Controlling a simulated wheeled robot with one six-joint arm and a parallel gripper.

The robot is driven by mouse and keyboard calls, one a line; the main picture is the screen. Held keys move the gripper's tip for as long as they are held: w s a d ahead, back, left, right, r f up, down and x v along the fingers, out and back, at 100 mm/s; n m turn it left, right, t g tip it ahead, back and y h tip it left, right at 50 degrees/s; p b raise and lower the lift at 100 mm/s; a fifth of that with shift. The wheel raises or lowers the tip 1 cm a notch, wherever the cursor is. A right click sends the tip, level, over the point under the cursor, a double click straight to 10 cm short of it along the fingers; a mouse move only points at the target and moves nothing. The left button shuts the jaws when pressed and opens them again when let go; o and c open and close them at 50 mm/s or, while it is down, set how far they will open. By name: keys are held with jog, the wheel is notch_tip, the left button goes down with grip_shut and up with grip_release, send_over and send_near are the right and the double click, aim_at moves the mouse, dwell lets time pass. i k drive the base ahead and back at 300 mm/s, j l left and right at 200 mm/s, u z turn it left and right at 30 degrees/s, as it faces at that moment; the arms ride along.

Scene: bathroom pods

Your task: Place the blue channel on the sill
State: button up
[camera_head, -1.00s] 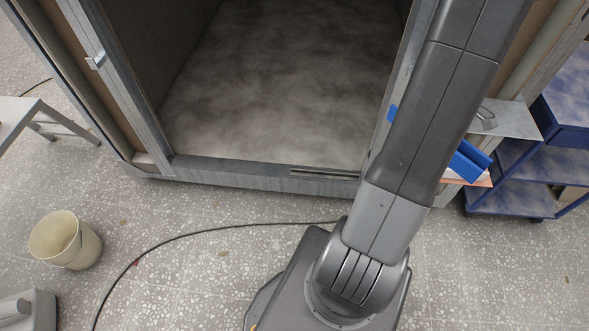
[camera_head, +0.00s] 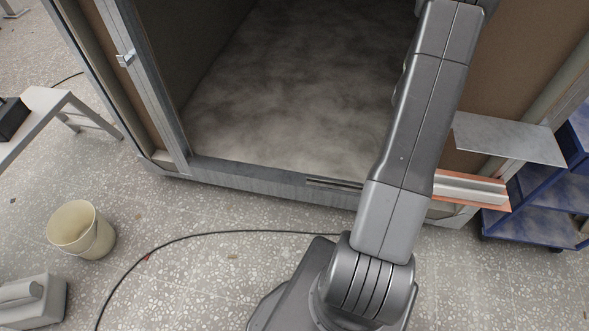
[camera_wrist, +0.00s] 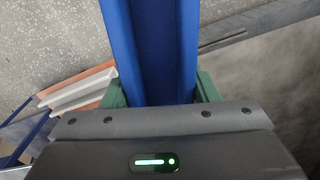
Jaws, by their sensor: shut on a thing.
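The blue channel (camera_wrist: 152,45) runs up the middle of the wrist view, between the two green fingertips of my gripper (camera_wrist: 161,90). My gripper is shut on it. In the head view my arm hides both the gripper and the channel. The sill (camera_head: 255,184) is the grey metal threshold along the front of the pod's doorway, with a dark slot near its right end. A grey strip that looks like the sill (camera_wrist: 262,22) crosses the upper right of the wrist view. The channel appears raised above it, though the height is hard to judge.
A metal shelf plate (camera_head: 508,137) and an orange-and-white profile (camera_head: 470,189) jut out at the pod's right. A blue cart (camera_head: 532,222) stands beyond. A bucket (camera_head: 80,230), a grey bench (camera_head: 40,115) and a black cable (camera_head: 190,236) lie left. The pod floor (camera_head: 290,85) is clear.

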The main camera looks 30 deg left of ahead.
aim_at(255, 172)
jog(key=u, duration=2.95)
jog(key=i+l+u, duration=0.25)
jog(key=l, duration=0.65)
jog(key=l+u, duration=0.2)
jog(key=l, duration=0.7)
jog(key=k, duration=0.05)
